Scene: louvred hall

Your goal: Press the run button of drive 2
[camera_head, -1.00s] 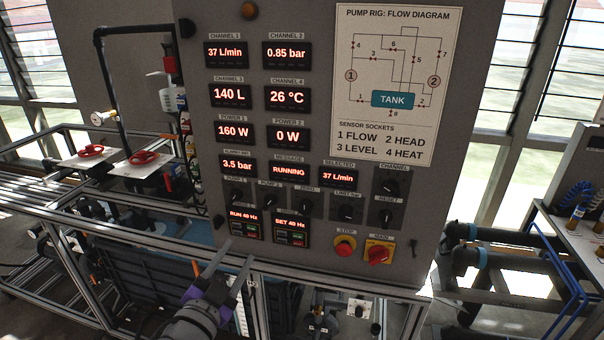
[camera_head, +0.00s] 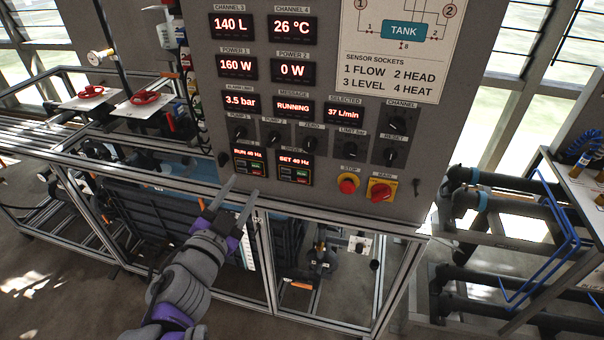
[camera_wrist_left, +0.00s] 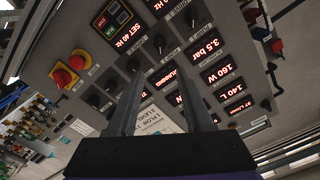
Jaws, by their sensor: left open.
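The drive 2 unit (camera_head: 294,167) is a small black box low on the grey control panel (camera_head: 345,165). Its red display reads SET 40 Hz, with a green button (camera_head: 301,172) and a red one below it. In the left wrist view the drive 2 unit (camera_wrist_left: 117,20) is at the top. The drive 1 unit (camera_head: 249,161), left of it, reads RUN 40 Hz. My left gripper (camera_head: 241,187) is open and empty, in front of the panel's lower edge, below and left of drive 2. Its fingers (camera_wrist_left: 160,85) also show in the left wrist view. My right gripper is not in view.
A red stop button (camera_head: 347,186) and a red main switch (camera_head: 380,191) on yellow plates lie right of drive 2. Black knobs (camera_head: 309,143) sit just above. A metal frame rail (camera_head: 150,180) runs below the panel. Dark pipes (camera_head: 500,185) stand at the right.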

